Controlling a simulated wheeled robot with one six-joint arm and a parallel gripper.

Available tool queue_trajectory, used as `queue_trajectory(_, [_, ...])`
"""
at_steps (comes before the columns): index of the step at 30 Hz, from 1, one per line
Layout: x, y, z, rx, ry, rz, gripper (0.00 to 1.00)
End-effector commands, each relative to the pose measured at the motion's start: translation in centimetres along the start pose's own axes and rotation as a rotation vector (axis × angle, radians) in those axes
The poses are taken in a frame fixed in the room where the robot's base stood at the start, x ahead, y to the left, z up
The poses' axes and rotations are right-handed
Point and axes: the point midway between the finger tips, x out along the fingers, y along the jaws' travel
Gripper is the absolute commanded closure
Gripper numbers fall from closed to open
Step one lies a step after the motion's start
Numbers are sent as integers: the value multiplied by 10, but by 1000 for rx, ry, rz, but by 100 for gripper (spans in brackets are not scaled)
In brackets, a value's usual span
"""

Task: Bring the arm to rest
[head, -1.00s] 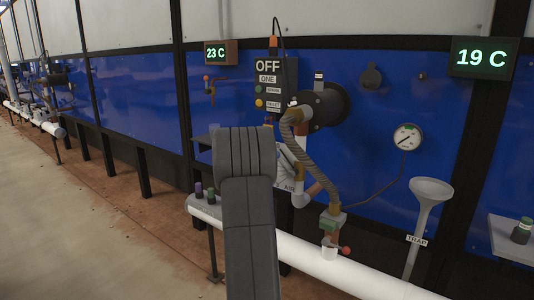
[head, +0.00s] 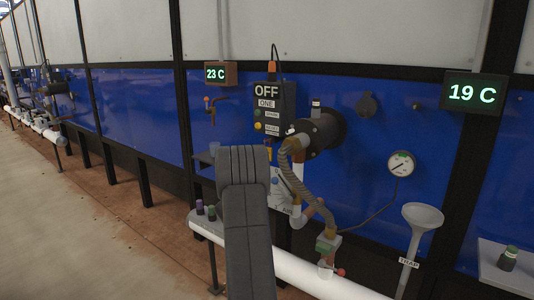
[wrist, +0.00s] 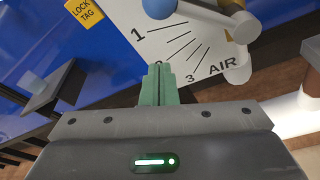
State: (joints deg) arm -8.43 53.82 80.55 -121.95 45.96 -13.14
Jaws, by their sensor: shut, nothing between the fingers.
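My gripper (wrist: 160,85) shows in the wrist view with its two green fingers together and nothing between them. Its fingertips point at a white plate (wrist: 185,45) marked with numbers, lines and AIR; whether they touch it I cannot tell. A blue ball (wrist: 158,8) and a pale lever lie just above the fingertips in that picture. In the head view my grey arm (head: 247,215) stands upright in front of the panel and hides the gripper. Part of the AIR plate (head: 281,190) shows just right of the arm.
A white pipe (head: 300,272) runs low in front of the blue panel. A braided hose (head: 300,175) hangs right of my arm, with a gauge (head: 401,164) and a funnel (head: 421,217) further right. A control box (head: 272,108) reads OFF. Open floor (head: 70,230) lies to the left.

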Motion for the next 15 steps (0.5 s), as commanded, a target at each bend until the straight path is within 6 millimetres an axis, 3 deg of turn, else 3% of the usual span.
queue_trajectory(15, [2, -3, -9, -113, 0, -27, 100])
